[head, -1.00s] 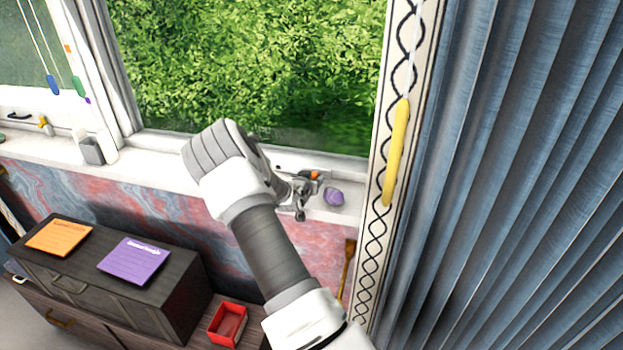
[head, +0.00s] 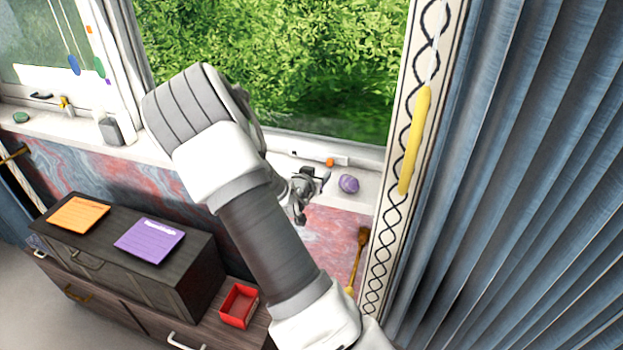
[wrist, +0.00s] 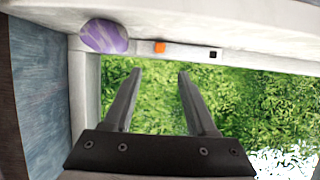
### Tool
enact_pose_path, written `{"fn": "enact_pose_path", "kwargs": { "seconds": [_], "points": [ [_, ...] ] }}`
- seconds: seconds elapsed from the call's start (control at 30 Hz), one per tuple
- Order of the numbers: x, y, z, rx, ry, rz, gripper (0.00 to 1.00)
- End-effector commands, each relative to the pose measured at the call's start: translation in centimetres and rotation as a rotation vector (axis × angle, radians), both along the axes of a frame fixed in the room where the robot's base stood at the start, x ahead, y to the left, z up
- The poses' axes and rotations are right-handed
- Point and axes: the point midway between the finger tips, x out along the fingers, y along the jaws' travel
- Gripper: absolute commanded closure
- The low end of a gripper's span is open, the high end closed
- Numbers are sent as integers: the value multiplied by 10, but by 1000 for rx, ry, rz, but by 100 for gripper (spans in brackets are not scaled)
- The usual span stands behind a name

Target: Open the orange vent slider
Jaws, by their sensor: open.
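The orange vent slider (head: 330,162) is a small orange block on the white lower window frame, near its right end. In the wrist view the slider (wrist: 160,47) sits on the white strip above the fingertips, with a small black square (wrist: 214,54) to its right. My gripper (head: 318,178) is just left of and below the slider in the head view. In the wrist view its two fingers (wrist: 158,72) are apart with nothing between them, and their tips are short of the slider, not touching it.
A purple striped round object (head: 348,183) lies on the sill beside the slider. A yellow hanging handle (head: 415,140) and blue curtain (head: 520,180) are at the right. Below are a dark cabinet (head: 190,280) and a red tray (head: 238,306). A grey holder (head: 110,131) stands on the left sill.

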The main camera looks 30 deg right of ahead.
Motion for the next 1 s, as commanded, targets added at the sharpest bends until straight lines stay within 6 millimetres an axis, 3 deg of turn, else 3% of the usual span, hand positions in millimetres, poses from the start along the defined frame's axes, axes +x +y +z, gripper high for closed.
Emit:
{"fn": "enact_pose_path", "kwargs": {
  "seconds": [0.23, 0.67, 0.87, 0.97, 1.0],
  "points": [
    [-24, 29, 16, 0, -2, 1, 43],
    [-31, 35, 20, 1, -1, 0, 44],
    [-14, 35, 12, 41, 10, 14, 80],
    [12, 37, 3, 106, 32, 39, 98],
    [24, 38, -2, 136, 45, 49, 100]
  ]
}}
